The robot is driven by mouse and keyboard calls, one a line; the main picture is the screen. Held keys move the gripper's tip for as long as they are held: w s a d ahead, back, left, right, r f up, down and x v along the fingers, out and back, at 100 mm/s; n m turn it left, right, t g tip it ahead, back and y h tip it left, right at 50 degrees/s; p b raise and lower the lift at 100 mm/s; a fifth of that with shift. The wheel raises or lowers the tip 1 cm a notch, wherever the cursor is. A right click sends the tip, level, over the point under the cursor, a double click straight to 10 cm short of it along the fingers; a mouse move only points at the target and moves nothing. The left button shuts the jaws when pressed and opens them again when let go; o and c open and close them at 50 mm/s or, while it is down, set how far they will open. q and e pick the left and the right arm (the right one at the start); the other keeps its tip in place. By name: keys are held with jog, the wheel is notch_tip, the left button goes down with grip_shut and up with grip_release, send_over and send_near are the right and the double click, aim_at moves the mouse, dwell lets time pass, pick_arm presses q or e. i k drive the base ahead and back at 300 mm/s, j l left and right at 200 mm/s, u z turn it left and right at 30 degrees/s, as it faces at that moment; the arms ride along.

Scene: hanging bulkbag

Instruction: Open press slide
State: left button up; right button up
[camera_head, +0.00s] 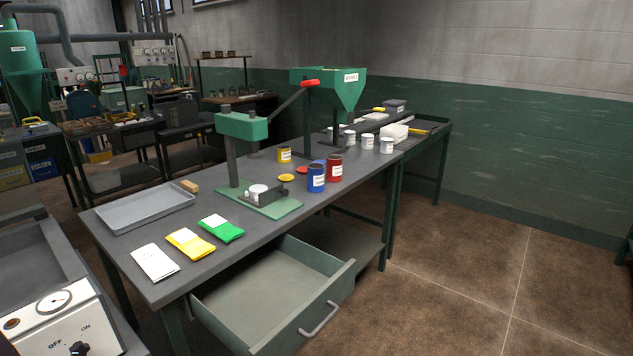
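A green press (241,124) stands on the dark workbench, with a long lever arm ending in a red handle (309,83) raised to the upper right. Its green base plate (272,210) lies flat on the bench. A dark block (267,196) that looks like the slide sits on the base, with a round white-topped part (258,190) on it. I cannot tell how far the slide is out. Neither of my grippers shows in the head view.
The workbench (160,290) has an open green drawer (275,285) jutting out in front. A grey tray (145,208), white, yellow and green packets (190,243), and blue and red cans (316,178) surround the press. A green hopper (342,90) stands behind. Floor at right is clear.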

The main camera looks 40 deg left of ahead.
aim_at(267, 196)
jog(key=u, duration=1.45)
